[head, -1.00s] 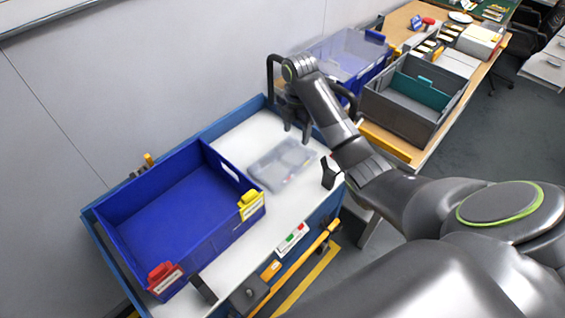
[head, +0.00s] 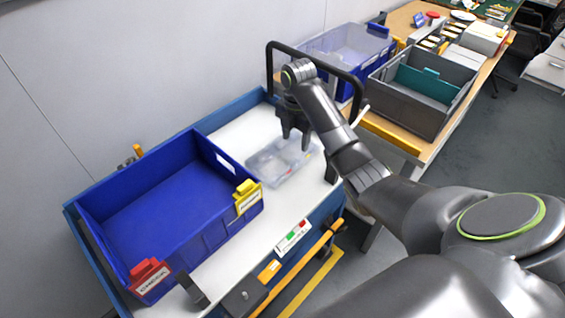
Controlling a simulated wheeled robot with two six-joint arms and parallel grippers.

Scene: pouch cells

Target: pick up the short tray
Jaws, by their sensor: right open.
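A short, clear, shallow tray (head: 268,166) lies on the white top of the blue cart, to the right of the blue bin. My right gripper (head: 294,142) points down over the tray's far right part, with its fingers apart and nothing seen between them. The fingers hide a little of the tray. I cannot tell whether the fingertips touch it. My left gripper is not in view.
A deep blue bin (head: 170,205) with red and yellow tags fills the cart's left part. The cart's black handle (head: 318,62) rises behind my right gripper. Beyond, a bench carries a grey crate (head: 400,110) and a clear-lidded blue bin (head: 345,50).

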